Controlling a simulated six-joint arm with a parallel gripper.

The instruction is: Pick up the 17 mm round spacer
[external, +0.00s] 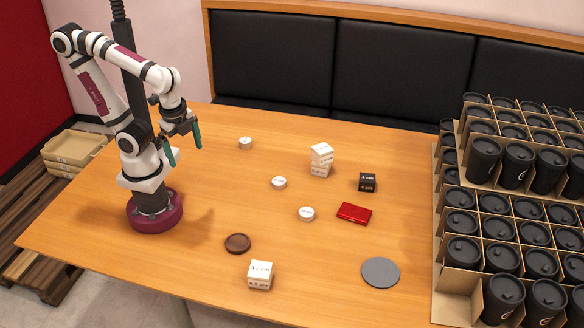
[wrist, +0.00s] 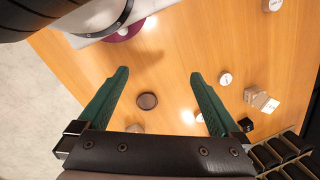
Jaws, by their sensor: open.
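Three small white round spacers lie apart on the table: one at the back (external: 246,143), one in the middle (external: 279,183), and one nearer the front (external: 306,214). Their labels are too small to read, so I cannot tell which is 17 mm. In the wrist view they appear at the top right (wrist: 271,5), right of the fingers (wrist: 225,79), and by the right finger (wrist: 199,117). My gripper (external: 184,153) is open and empty, its green fingers above the table, left of all three. In the wrist view the gripper (wrist: 159,74) has bare table between its fingertips.
A stack of white blocks (external: 321,160), a black block (external: 367,182), a red case (external: 354,213), a brown disc (external: 238,243), a grey disc (external: 380,272) and a white block (external: 260,275) stand around. Cartons of black cups (external: 484,158) fill the right side.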

